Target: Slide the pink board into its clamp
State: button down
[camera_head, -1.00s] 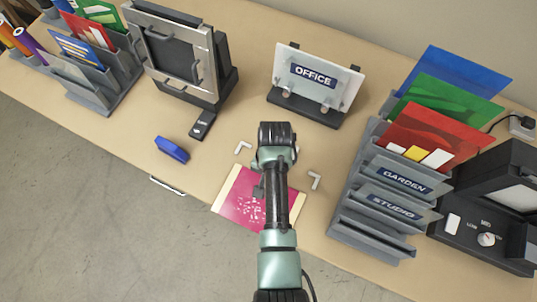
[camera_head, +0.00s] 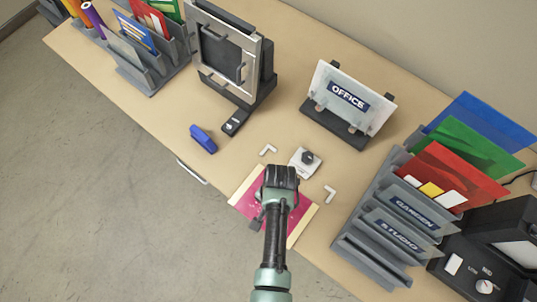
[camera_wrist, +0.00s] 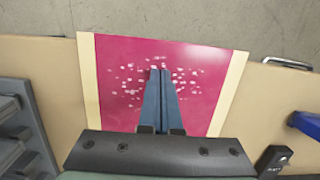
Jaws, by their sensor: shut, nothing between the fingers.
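The pink board (camera_head: 248,193) lies flat on the table's front edge, with cream strips on two sides and white speckles. It fills much of the wrist view (camera_wrist: 205,85), its outer edge overhanging the floor. My gripper (camera_wrist: 161,75) is over the board, its two blue fingers together with nothing between them. In the head view, the gripper (camera_head: 281,180) and arm cover the board's middle. A white block with a black knob (camera_head: 305,160) sits just behind the board, between two white L-shaped corner pieces (camera_head: 268,150); I cannot tell for sure that it is the clamp.
A blue block (camera_head: 203,138) and a black remote-like device (camera_head: 236,122) lie left. A framed press (camera_head: 225,58) and the OFFICE sign stand (camera_head: 343,105) are behind. A grey sorter (camera_head: 375,235) and black machine (camera_head: 490,245) stand right.

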jog(key=w+d, duration=0.1)
jog(key=w+d+b, duration=0.1)
jog(key=w, duration=0.1)
jog(key=w+d+b, duration=0.1)
jog(key=shift+w+d+f, duration=0.15)
jog(key=shift+d+f, duration=0.05)
jog(key=shift+f, duration=0.2)
jog(key=shift+r, duration=0.1)
